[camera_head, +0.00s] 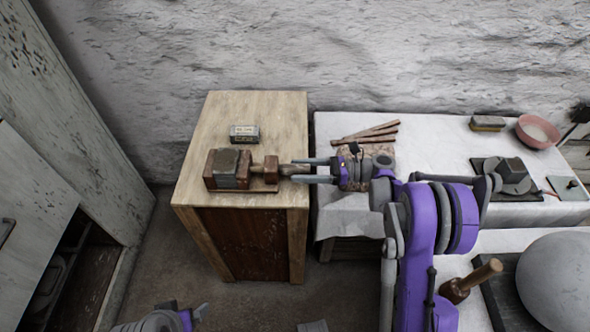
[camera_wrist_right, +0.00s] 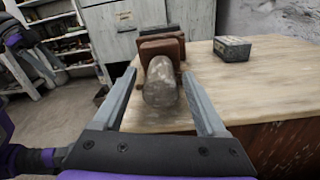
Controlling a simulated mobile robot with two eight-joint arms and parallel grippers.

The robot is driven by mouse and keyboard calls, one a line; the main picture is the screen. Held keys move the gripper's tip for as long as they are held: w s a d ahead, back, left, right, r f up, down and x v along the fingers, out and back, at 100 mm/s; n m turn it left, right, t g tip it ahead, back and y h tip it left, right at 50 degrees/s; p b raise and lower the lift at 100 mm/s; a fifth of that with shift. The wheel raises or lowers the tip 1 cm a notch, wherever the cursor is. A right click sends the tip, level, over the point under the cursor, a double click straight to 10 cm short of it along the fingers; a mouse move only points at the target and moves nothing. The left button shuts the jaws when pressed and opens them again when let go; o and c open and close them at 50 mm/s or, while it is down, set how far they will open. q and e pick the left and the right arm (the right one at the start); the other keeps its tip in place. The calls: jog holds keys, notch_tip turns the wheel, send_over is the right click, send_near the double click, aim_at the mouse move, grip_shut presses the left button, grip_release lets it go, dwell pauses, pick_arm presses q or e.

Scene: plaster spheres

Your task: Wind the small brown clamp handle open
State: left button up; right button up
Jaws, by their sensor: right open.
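The clamp (camera_head: 228,169) is a small brown wooden block device on the wooden cabinet top. Its brown handle (camera_head: 290,169) sticks out to the right, toward my right gripper. My right gripper (camera_head: 309,170) is open, with one finger on each side of the handle's end. In the right wrist view the rounded handle end (camera_wrist_right: 161,92) lies between the two open fingers (camera_wrist_right: 163,95), with gaps on both sides. The clamp body (camera_wrist_right: 163,47) shows behind it. My left gripper (camera_head: 190,316) is low in the head view, away from the cabinet; its jaws are unclear.
The cabinet top (camera_head: 255,110) also bears a small grey labelled box (camera_head: 244,133) behind the clamp. A white-covered table (camera_head: 440,135) at the right holds wooden sticks (camera_head: 372,132), a pink bowl (camera_head: 537,131) and a brush (camera_head: 487,123). A large plaster sphere (camera_head: 557,280) stands at lower right.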

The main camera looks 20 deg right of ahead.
jog(key=shift+x, duration=0.95)
jog(key=shift+c, duration=0.2)
grip_shut()
